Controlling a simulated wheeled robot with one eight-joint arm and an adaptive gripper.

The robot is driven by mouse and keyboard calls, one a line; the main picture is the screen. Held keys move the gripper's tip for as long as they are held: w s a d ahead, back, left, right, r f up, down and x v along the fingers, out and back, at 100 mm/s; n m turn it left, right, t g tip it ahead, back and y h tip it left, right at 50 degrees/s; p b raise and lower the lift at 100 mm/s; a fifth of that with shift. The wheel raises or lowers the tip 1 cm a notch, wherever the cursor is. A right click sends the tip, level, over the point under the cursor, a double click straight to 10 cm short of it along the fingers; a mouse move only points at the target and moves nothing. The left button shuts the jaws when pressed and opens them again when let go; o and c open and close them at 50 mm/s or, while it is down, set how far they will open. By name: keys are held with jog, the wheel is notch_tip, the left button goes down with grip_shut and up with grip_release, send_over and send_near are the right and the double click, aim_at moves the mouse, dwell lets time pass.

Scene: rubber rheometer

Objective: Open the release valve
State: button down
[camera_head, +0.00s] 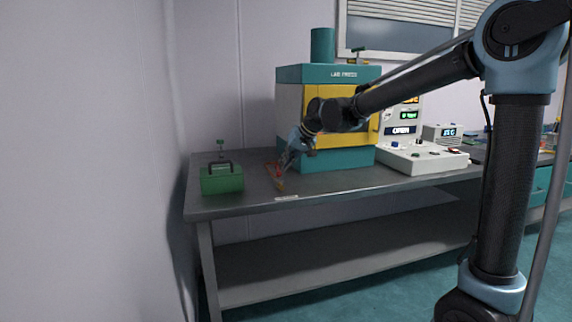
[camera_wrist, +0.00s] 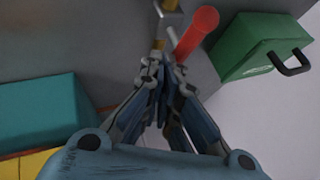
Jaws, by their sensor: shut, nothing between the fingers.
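The release valve shows as a red lever (camera_wrist: 197,30) with a brass-coloured body (camera_wrist: 168,20) at the top of the wrist view. In the head view its red lever (camera_head: 278,170) is small, low on the bench left of the press, and partly hidden by my gripper. My gripper (camera_head: 284,168) points down at the valve. In the wrist view my gripper (camera_wrist: 166,75) is shut and empty, its fingertips close beside the lower end of the red lever. I cannot tell whether they touch it.
The teal and yellow lab press (camera_head: 312,115) stands right of the valve. A green box (camera_head: 222,180) with a black handle stands on its left. A white control unit (camera_head: 420,158) is further right.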

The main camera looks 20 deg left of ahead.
jog(key=shift+s+a, duration=0.1)
jog(key=shift+s, duration=0.1)
jog(key=w+d, duration=0.2)
jog(key=d, duration=0.1)
jog(key=shift+d+f, duration=0.1)
jog(key=shift+d, duration=0.15)
jog(key=w+v, duration=0.1)
jog(key=v, duration=0.9)
jog(key=shift+s+d, duration=0.15)
jog(key=shift+s, duration=0.15)
